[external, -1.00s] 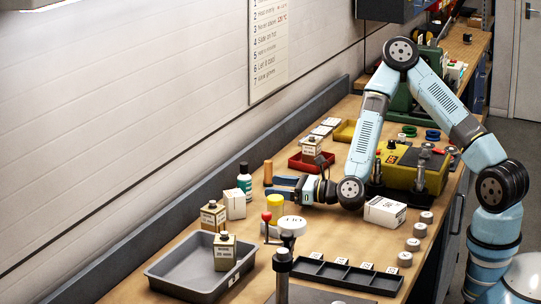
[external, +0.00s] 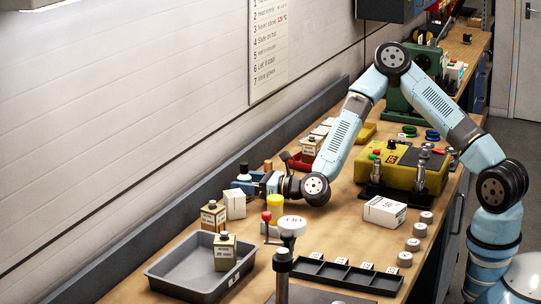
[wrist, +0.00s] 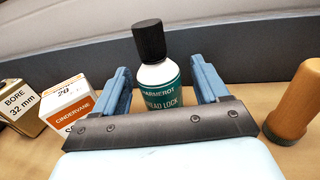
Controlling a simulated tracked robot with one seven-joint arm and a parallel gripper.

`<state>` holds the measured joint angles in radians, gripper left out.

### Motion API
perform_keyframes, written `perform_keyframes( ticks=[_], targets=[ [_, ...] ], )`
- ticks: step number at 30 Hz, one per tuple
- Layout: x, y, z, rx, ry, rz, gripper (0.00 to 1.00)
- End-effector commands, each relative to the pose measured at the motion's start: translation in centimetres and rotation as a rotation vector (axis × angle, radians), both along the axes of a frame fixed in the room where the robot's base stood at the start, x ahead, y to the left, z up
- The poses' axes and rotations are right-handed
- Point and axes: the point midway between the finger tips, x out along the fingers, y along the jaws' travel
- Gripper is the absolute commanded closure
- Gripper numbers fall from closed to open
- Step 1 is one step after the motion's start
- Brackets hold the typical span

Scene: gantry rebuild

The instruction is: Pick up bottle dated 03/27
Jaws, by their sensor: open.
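A white bottle with a black cap and a teal label reading "HARMEROT" and "…EAD LOCK" (wrist: 160,82) stands upright between the fingers of my gripper (wrist: 160,70). The fingers are open, one on each side, with visible gaps to the bottle. I can read no date on the label, and its lower part is hidden behind the gripper body. In the external view my gripper (external: 246,184) is low over the bench at the bottle, near the wall, and mostly hides the bottle (external: 243,170).
An orange-brown handle-like cylinder (wrist: 295,105) stands right.

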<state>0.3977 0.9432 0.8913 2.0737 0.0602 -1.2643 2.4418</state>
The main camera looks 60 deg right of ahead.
Motion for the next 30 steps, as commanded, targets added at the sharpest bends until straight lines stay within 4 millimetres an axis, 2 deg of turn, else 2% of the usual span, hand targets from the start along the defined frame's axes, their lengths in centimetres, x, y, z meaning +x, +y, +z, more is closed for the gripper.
perform_keyframes(
  ticks=[5,13,30],
  targets=[
    [1.7,0.3,0.0,0.001,-0.001,0.000,0.26],
    [1.9,0.3,0.0,0.001,0.000,0.000,0.26],
    [1.8,0.3,0.0,0.001,0.000,0.000,0.81]
  ],
)
